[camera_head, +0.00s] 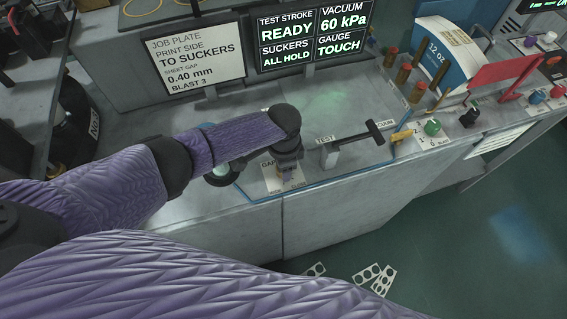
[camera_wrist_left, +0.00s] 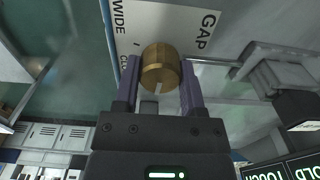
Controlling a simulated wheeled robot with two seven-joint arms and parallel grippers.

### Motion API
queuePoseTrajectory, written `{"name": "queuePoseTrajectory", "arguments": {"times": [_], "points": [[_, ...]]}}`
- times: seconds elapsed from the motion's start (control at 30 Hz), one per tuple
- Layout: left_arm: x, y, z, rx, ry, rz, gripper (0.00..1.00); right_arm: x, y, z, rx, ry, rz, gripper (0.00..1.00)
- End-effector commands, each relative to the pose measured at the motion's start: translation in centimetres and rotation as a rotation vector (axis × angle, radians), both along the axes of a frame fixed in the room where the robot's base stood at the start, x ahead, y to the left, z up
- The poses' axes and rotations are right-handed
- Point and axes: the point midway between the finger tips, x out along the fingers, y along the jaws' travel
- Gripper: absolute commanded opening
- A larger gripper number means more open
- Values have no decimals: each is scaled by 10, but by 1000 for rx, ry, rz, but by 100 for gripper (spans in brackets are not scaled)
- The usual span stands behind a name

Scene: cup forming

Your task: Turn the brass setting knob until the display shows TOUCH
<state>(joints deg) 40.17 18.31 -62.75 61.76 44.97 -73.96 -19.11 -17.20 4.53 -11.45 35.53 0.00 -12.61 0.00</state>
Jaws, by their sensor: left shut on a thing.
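The brass setting knob (camera_wrist_left: 161,66) sits on a white plate with the words GAP and WIDE, in the left wrist view. My left gripper (camera_wrist_left: 160,80) has one finger on each side of the knob and is shut on it. In the head view my left gripper (camera_head: 288,173) points down at the GAP plate (camera_head: 270,178), and the knob is mostly hidden there. The display (camera_head: 339,44) reads TOUCH under GAUGE, beside SUCKERS ALL HOLD. My right gripper is not in view.
A T-shaped handle (camera_head: 355,138) marked TEST stands right of the knob. A job plate sign (camera_head: 196,58) stands behind. Punched scraps (camera_head: 375,277) lie on the floor.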

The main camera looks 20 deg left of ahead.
Motion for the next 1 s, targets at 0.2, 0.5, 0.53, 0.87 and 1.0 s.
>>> {"name": "queuePoseTrajectory", "arguments": {"times": [0.2, 0.5, 0.53, 0.87, 1.0], "points": [[0, 0, 0, 0, -1, -105, 0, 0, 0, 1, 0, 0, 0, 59], [0, 0, 0, 0, -1, -169, 0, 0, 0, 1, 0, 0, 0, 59], [0, 0, 0, 0, -1, -171, 0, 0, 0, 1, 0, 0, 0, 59], [0, 0, 1, 0, -1, -173, 0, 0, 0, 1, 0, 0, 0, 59], [0, 0, 0, 0, -1, -173, 73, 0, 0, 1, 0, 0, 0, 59]]}}
